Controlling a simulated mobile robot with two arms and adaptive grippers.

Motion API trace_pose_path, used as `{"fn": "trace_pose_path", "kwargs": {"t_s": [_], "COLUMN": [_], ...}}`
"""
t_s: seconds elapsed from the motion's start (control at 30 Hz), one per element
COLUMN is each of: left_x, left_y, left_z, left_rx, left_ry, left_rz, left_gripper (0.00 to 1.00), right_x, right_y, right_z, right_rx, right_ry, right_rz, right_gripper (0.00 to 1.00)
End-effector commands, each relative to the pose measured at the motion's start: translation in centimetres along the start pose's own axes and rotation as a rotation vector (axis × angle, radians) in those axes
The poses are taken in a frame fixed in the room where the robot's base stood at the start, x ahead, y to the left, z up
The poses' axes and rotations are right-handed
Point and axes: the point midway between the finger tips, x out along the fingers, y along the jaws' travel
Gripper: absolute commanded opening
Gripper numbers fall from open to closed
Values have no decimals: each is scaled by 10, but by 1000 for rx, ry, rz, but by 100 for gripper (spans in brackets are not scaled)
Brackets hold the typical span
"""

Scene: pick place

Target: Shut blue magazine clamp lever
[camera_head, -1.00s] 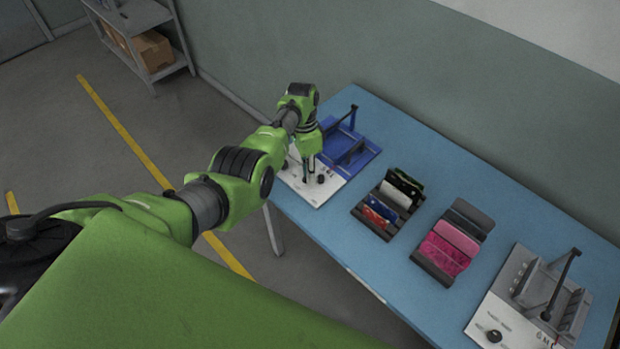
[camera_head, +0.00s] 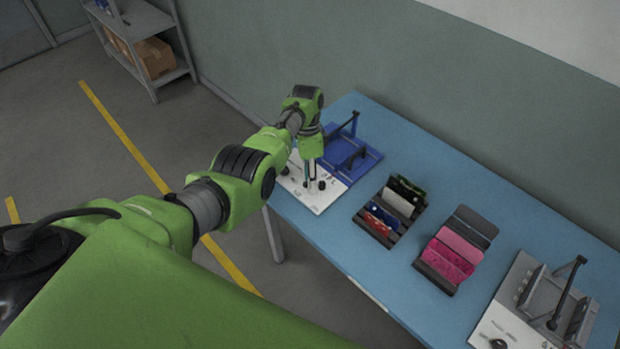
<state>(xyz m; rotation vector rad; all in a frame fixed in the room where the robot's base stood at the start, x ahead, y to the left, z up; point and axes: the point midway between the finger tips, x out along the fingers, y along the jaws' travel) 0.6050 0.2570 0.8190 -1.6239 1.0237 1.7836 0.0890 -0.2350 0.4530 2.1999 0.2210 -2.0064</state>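The blue magazine (camera_head: 360,166) sits on a white base plate (camera_head: 316,201) at the table's far left end. Its dark clamp lever (camera_head: 343,127) stands raised, sloping up from the blue part to a short crossbar at the top. My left gripper (camera_head: 312,182) points down over the white plate, beside the blue part and in front of the lever. The gripper appears small, and its finger gap is unclear. The arm and gripper hide part of the magazine's left side. My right gripper is not in view.
On the blue table (camera_head: 350,250), a dark rack (camera_head: 366,222) holds several coloured pieces. Another rack (camera_head: 433,277) holds pink and dark pieces. A grey clamp fixture (camera_head: 530,290) with a raised dark lever stands at the right. The wall (camera_head: 430,80) runs behind the table.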

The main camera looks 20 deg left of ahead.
Motion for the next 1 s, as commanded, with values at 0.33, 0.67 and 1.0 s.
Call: {"fn": "trace_pose_path", "kwargs": {"t_s": [0.33,0.67,1.0], "left_x": [-2,-57,-112], "left_y": [1,-1,0], "left_z": [0,0,0], "left_rx": [-1,-1,-1], "left_ry": [-1,1,-2], "left_rz": [2,-3,1], "left_gripper": [31,31,31], "right_x": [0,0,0], "right_y": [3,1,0], "right_z": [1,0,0], "right_rx": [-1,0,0], "right_ry": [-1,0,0], "right_rz": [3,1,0], "right_gripper": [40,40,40]}}
